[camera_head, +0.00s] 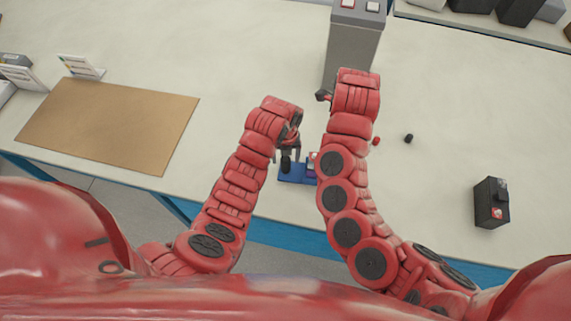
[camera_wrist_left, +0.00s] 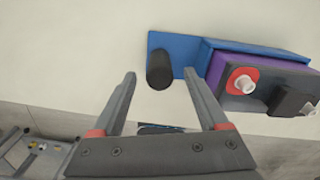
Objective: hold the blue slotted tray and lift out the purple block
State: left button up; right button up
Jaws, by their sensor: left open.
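The blue slotted tray (camera_head: 288,176) sits near the table's front edge; its left end and a raised blue wall show in the left wrist view (camera_wrist_left: 184,47). A black upright post (camera_wrist_left: 160,70) stands on its left end. The purple block (camera_head: 311,171) is at the tray's right part, beside the blue wall, with a grey face and a red-and-white fitting in the left wrist view (camera_wrist_left: 217,68). My left gripper (camera_wrist_left: 159,75) is open, its fingertips on either side of the post with gaps visible. My right gripper (camera_head: 323,96) is mostly hidden by its own arm, beyond the tray.
A grey box (camera_head: 352,45) with buttons stands behind my right arm. A small black piece (camera_head: 408,138) and a red one (camera_head: 376,141) lie right of it. A black box (camera_head: 491,203) stands at right. A brown mat (camera_head: 110,125) lies left. The table between is clear.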

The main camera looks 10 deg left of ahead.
aim_at(289, 171)
pick_arm(q)
jog(key=shift+f, duration=2.7)
grip_shut()
